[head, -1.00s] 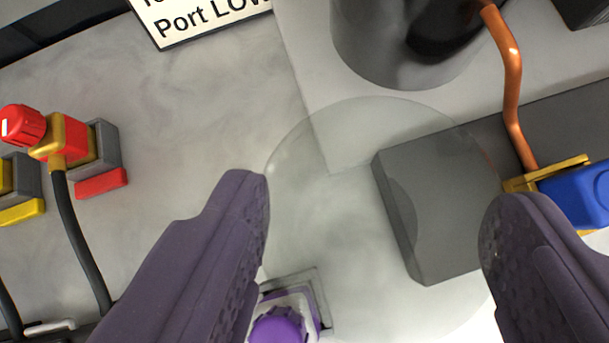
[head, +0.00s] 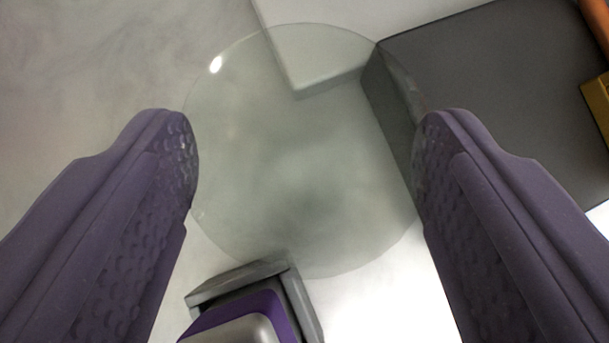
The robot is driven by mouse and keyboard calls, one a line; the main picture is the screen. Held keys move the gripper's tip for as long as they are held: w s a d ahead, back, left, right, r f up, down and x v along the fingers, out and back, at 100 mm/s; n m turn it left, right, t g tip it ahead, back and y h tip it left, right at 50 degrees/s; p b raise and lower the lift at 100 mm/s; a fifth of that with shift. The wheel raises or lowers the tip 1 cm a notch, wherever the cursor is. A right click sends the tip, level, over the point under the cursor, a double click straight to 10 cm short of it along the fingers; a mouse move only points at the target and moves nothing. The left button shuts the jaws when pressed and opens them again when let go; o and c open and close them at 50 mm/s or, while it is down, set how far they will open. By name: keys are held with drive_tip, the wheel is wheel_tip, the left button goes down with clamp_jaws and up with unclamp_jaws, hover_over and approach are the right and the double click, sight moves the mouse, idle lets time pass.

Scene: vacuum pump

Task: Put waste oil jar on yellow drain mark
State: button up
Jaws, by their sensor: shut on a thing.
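A round, clear glass jar (head: 300,150) shows in the middle of the head view, seen from above with its far rim near the top. My gripper (head: 307,155) is shut on the jar, with one purple finger at its left side and the other at its right. The jar is see-through, and whether it holds any oil cannot be told. Its base and its height over the surface cannot be judged. No yellow drain mark is in view.
A dark grey block (head: 480,80) lies right of the jar, with a brass fitting (head: 597,100) at the right edge. A purple and grey part (head: 250,315) stands close below the jar. The grey surface (head: 110,70) at upper left is clear.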

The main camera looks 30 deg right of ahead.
drive_tip(key=shift+f, duration=0.2)
drive_tip(key=o, duration=1.6)
drive_tip(key=shift+o, duration=0.2)
drive_tip(key=shift+r, duration=0.1)
drive_tip(key=shift+r, duration=0.25)
drive_tip(key=p+v, duration=0.5)
drive_tip(key=v, duration=0.7)
drive_tip(key=shift+f, duration=0.15)
